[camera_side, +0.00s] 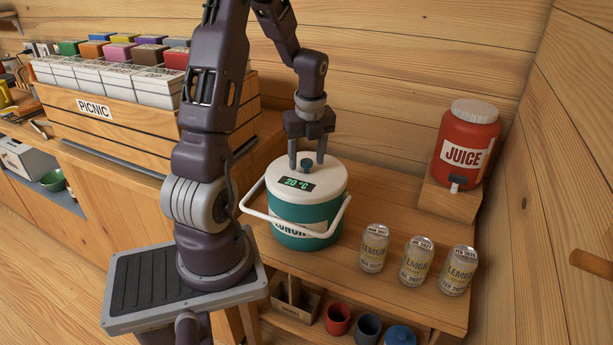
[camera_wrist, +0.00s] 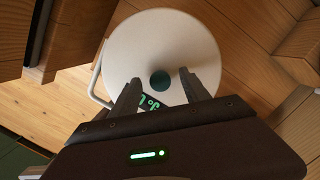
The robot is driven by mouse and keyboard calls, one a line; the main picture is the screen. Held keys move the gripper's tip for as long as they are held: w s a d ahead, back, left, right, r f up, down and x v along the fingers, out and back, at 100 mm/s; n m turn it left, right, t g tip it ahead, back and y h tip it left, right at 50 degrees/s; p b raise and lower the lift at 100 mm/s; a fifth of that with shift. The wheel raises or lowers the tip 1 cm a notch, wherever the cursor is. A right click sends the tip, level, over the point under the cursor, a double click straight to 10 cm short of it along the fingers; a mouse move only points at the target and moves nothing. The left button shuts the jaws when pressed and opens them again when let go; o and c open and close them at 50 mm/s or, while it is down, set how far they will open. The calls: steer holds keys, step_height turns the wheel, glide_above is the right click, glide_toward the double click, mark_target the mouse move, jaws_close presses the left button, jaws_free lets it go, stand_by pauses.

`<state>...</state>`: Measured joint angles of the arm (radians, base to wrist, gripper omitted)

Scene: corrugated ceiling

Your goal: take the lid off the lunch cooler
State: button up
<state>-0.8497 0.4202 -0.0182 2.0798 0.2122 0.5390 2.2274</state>
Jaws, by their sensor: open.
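The lunch cooler (camera_side: 297,241) is a teal tub standing upright on the wooden counter. Its white lid (camera_side: 322,184) is on top, with a display reading 20 °C and a small teal knob (camera_side: 307,165) in the middle. The white handle (camera_side: 262,213) is swung down across the front. My gripper (camera_side: 306,161) is open above the lid, its fingertips on either side of the knob. In the wrist view the lid (camera_wrist: 150,45) fills the middle and the knob (camera_wrist: 160,80) lies between the fingertips of my gripper (camera_wrist: 158,82). I cannot tell whether the fingers touch it.
Several lemon cans (camera_side: 416,262) stand to the right of the cooler. A red juice dispenser (camera_side: 466,145) sits on a wooden block (camera_side: 449,200) at the back right. A picnic crate (camera_side: 140,125) is at the left. Cups (camera_side: 338,318) are on the shelf below.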

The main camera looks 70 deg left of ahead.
jaws_close()
stand_by(1.4)
